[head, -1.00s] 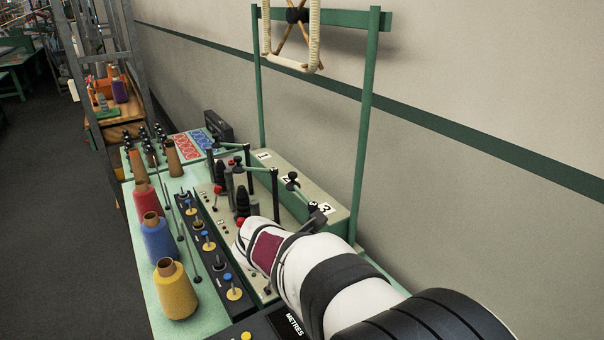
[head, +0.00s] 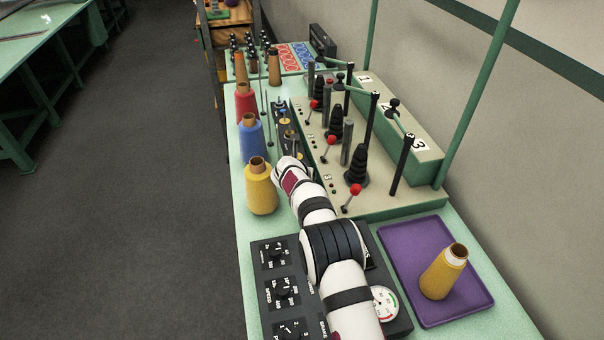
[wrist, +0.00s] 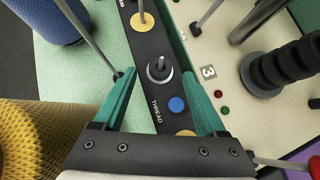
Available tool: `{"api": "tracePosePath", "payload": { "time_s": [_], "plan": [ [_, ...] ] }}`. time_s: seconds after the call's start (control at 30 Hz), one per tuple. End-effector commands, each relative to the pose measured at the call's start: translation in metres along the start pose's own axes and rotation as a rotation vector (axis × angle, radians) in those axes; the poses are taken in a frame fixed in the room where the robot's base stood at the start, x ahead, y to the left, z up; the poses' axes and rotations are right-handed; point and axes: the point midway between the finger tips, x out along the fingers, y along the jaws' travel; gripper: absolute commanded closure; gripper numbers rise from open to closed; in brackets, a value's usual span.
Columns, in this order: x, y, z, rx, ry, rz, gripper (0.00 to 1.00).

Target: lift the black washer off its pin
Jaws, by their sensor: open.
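In the wrist view, a dark washer (wrist: 153,74) sits around a short upright pin (wrist: 161,62) on the black strip (wrist: 150,120) marked THREAD. A pale grey rim shows around the washer. My gripper (wrist: 158,76) is open, with one green finger on each side of the strip. The washer and pin lie between the fingertips in the picture, with nothing held; I cannot tell the height gap. In the head view my arm reaches to the strip (head: 282,112) beside the yellow cone, and my fingers are too small to make out.
A yellow thread cone (head: 261,190) and a blue one (head: 250,138) stand close left of my gripper. A thin rod (wrist: 94,45) rises near the left finger. A blue knob (wrist: 177,104) sits by the washer. Black stacks and red-knobbed levers (head: 356,189) stand right. A purple tray (head: 405,262) holds a cone.

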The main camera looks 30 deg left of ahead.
Motion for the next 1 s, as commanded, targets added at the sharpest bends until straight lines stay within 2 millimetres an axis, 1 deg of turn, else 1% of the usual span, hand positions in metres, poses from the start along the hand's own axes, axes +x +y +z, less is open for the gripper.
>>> {"api": "tracePosePath", "payload": {
  "time_s": [0.03, 0.13, 0.43, 0.83, 0.87, 0.93, 0.97, 1.0],
  "plan": [
    [0.0057, -0.0002, -0.0001, 0.002, -0.001, -0.001, 0.27],
    [0.0127, -0.0002, -0.0001, 0.002, 0.0, 0.0, 0.27],
    [0.0148, -0.0002, 0.0006, 0.001, -0.001, 0.001, 0.27],
    [0.0145, -0.0002, 0.0006, 0.001, -0.001, 0.001, 0.98],
    [0.0145, -0.0002, 0.0006, 0.001, -0.001, 0.001, 1.0],
    [0.0145, -0.0002, 0.0006, 0.001, -0.001, 0.001, 1.0],
    [0.0145, -0.0002, 0.0006, 0.001, -0.001, 0.001, 0.66],
    [0.0145, -0.0002, 0.0007, 0.001, -0.001, 0.001, 0.73]
  ]
}}
